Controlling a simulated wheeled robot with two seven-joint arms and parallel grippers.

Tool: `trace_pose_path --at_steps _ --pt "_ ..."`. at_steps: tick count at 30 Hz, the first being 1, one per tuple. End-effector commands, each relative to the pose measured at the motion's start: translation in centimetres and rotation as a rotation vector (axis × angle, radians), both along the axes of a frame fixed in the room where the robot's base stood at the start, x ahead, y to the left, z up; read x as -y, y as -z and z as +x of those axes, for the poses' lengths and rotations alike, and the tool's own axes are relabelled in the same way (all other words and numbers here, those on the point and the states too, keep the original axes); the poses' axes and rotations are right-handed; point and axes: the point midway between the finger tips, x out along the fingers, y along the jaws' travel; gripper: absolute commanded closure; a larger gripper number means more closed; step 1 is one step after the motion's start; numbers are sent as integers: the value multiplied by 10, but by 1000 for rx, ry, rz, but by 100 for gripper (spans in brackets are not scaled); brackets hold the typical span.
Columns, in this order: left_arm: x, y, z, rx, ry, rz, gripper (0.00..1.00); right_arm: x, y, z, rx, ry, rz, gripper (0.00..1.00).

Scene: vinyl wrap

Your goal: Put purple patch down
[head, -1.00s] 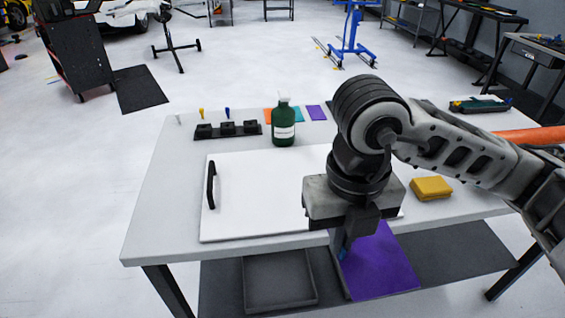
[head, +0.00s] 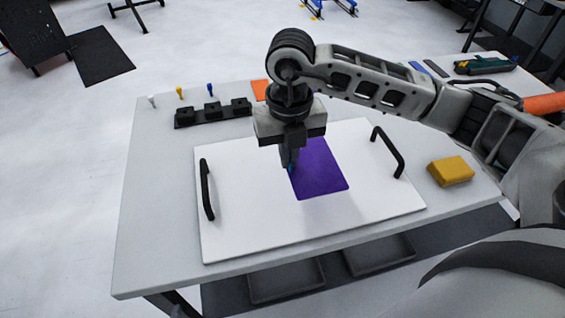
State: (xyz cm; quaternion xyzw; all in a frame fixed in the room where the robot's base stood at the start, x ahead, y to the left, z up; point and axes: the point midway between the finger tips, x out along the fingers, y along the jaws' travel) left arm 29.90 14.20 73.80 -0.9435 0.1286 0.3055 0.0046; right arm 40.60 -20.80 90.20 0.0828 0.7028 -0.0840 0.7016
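The purple patch (head: 322,172) is a flat square sheet over the middle of the white panel (head: 250,218). My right gripper (head: 290,168) points down at the patch's left edge, with its fingers closed on that edge. A soft shadow shows by the patch; I cannot tell whether it touches the panel or hangs just above it. The panel lies flat on the table and has a black handle at each side. My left gripper is not in view.
A yellow block (head: 450,171) sits right of the panel. A black holder (head: 212,113) with several slots and small coloured tools stand at the back left. An orange patch (head: 260,90) lies behind my arm. Dark trays (head: 287,281) are below the table.

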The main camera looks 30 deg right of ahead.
Motion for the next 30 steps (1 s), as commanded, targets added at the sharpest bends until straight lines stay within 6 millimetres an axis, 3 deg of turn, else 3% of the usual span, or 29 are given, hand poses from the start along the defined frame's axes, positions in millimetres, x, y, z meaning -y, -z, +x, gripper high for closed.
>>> trace_pose_path --at_steps 6,12,18,30 --pt "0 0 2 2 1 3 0 3 30 24 -2 1 0 100" --pt "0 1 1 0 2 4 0 4 41 33 -1 0 0 100" --pt "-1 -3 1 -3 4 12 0 4 68 32 -4 -1 0 100" --pt "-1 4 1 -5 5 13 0 4 76 33 0 -1 0 100"
